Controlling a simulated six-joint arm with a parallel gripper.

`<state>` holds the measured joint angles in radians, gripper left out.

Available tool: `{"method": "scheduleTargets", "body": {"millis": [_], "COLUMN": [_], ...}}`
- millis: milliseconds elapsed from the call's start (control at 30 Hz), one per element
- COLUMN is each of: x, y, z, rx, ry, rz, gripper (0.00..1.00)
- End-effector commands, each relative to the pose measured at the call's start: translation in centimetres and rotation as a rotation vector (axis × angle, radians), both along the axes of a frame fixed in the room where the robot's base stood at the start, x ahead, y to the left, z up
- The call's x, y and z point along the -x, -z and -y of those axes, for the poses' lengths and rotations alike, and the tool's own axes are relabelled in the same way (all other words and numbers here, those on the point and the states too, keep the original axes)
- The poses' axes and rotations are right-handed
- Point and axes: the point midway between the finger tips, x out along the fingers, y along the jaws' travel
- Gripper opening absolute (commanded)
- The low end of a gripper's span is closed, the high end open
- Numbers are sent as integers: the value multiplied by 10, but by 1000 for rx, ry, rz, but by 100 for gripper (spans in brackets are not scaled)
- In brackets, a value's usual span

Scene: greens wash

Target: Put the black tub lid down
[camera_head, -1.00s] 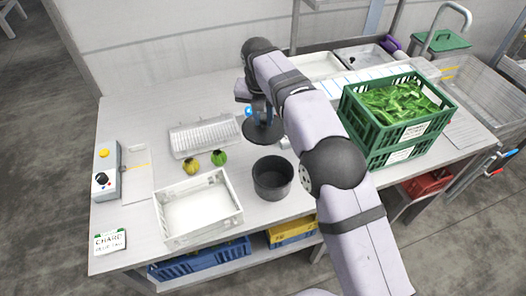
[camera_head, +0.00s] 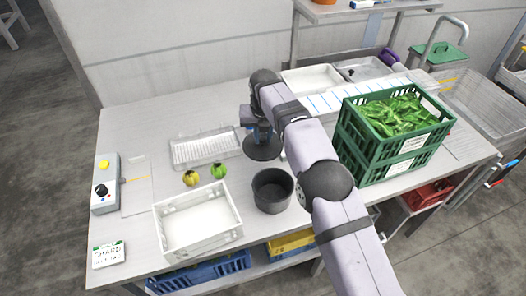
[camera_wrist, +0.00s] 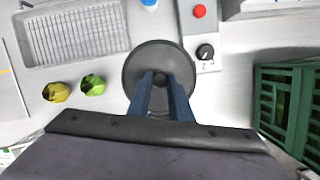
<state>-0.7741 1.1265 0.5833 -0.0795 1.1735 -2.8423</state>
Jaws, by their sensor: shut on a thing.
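The black tub lid (camera_head: 262,152) is a dark round disc with a small knob in its middle. My gripper (camera_wrist: 161,84) is shut on the lid's knob, with the two blue fingers on either side of it. The lid (camera_wrist: 146,58) lies flat, at or close above the steel table top; I cannot tell whether it touches. The black tub (camera_head: 272,190) stands open and upright in front of the lid, nearer the body camera. My arm hides part of the table beyond the lid.
A white crate (camera_head: 198,245) is at front left, a wire rack (camera_head: 205,150) left of the lid. A yellow (camera_head: 191,179) and a green item (camera_head: 219,171) lie between. Green crates (camera_head: 350,143) of leaves stand right. A control box with a red button (camera_wrist: 200,12) is close beside the lid.

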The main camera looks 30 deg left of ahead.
Motion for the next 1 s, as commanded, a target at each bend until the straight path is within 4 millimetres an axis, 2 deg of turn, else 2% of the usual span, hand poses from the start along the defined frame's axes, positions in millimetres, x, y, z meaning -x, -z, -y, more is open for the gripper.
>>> {"method": "scheduleTargets", "body": {"millis": [133,433,700,1000], "x": [0,0,0,0], "y": [15,26,54,58], "z": [0,0,0,0], "rx": [1,1,1,-1], "ry": [0,1,1,1], "rz": [0,-1,0,1], "gripper": [0,0,0,0]}}
